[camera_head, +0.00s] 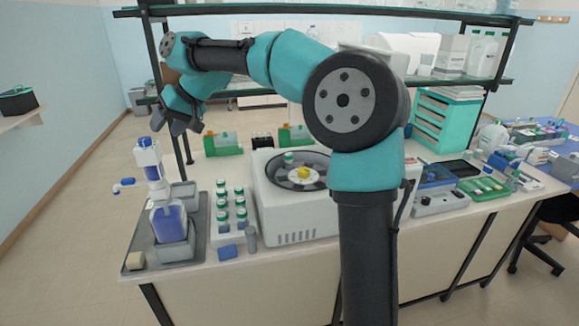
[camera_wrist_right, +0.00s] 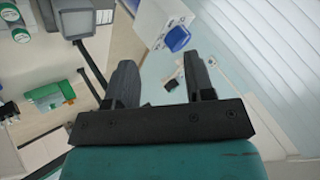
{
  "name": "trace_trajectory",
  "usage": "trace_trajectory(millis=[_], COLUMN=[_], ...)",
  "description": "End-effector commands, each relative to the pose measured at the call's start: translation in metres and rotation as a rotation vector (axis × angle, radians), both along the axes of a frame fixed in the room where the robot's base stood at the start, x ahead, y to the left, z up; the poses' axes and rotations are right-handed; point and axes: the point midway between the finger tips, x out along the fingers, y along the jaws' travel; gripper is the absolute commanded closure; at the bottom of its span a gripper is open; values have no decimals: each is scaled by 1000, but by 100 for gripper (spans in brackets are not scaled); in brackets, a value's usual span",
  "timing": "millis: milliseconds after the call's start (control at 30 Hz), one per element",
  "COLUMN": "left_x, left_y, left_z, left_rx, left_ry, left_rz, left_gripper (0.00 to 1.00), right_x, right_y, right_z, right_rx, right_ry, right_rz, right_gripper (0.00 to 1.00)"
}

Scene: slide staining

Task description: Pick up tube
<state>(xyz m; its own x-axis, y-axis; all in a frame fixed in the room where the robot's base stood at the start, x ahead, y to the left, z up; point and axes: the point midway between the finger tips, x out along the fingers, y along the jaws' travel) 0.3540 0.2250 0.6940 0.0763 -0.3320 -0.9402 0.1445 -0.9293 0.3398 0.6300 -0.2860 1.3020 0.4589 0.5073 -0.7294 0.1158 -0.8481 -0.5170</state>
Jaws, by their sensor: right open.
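Several green-capped tubes stand upright in a white rack (camera_head: 228,241) in the front left of the bench. Another green-capped tube (camera_head: 289,158) shows at the rim of the centrifuge (camera_head: 298,215), which has its lid open and a yellow hub. My right gripper (camera_head: 187,127) hangs above and left of the rack, high over the bench. In the right wrist view the jaws (camera_wrist_right: 162,85) are open and nothing is between them. Green caps (camera_wrist_right: 14,22) show at the upper left there. My left gripper is not in view.
A blue pump dispenser bottle (camera_head: 170,222) stands on a grey tray (camera_head: 137,246) below my right gripper. Green racks (camera_head: 222,144) stand behind. A shelf frame (camera_head: 180,130) spans the back.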

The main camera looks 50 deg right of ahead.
Motion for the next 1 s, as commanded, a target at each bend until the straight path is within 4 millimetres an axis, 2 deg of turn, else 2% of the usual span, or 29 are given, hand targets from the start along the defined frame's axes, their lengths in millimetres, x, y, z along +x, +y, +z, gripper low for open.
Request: trace_trajectory(millis=[33,133,267,400,500,600,700,1000], left_x=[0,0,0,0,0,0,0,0], left_y=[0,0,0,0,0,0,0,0], left_z=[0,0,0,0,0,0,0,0], left_rx=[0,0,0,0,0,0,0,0], left_ry=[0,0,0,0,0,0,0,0], left_rz=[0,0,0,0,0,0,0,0], left_gripper=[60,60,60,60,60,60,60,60], right_x=[6,16,17,-1,-22,-40,-50,-52], right_y=[-27,-90,-179,-273,-328,-363,-378,-380], right_z=[-5,-16,-34,-51,-60,-64,-66,-66], right_rx=[-2,-36,-97,-157,-191,-212,-223,-225], right_ry=[48,170,342,527,639,715,753,759], right_rz=[-56,-189,-399,-659,-837,-966,-1032,-1045], right_gripper=[51,51,51,51,51,51,51,51])
